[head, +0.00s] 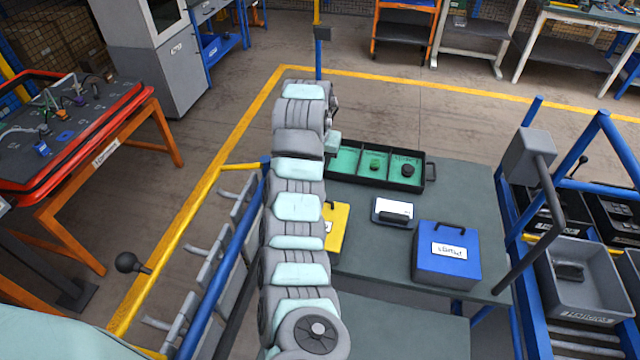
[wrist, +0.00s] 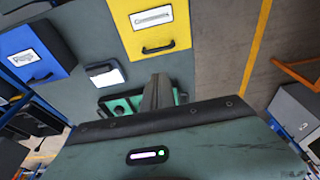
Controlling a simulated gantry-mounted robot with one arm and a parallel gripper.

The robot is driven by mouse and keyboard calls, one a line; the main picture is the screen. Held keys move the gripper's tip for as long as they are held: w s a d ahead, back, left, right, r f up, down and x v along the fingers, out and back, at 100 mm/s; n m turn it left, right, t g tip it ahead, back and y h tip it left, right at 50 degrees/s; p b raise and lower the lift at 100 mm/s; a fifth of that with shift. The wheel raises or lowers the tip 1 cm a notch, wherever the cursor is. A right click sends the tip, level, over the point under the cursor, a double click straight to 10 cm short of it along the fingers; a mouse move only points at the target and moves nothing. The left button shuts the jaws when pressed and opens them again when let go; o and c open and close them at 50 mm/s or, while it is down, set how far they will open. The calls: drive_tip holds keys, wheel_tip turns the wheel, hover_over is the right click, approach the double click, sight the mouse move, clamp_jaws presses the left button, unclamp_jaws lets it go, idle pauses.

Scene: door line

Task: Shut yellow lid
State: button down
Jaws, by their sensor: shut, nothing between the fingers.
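The yellow box with the yellow lid (head: 337,232) stands on the grey-green table, left of a blue box, and my arm hides its left part. In the wrist view the yellow lid (wrist: 185,22) carries a white label and a black handle. I cannot tell whether the lid lies fully down. My gripper (wrist: 158,80) is shut and empty in the wrist view, below the yellow box in the picture and apart from it. In the head view my arm hides the gripper.
The blue box (head: 447,275) and a small case with a white top (head: 393,211) stand on the table (head: 470,190). A black tray (head: 428,172) with green compartments lies at the table's far edge. A grey post with a box head (head: 530,155) rises at right, beside grey bins (head: 590,295).

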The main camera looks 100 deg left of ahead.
drive_tip(key=x, duration=0.4)
drive_tip(key=p+x, duration=0.1)
drive_tip(key=x, duration=0.3)
drive_tip(key=d+p+x, duration=0.1)
drive_tip(key=x, duration=0.3)
drive_tip(key=shift+s+f, duration=0.1)
drive_tip(key=shift+d+f, duration=0.1)
drive_tip(key=shift+f, duration=0.5)
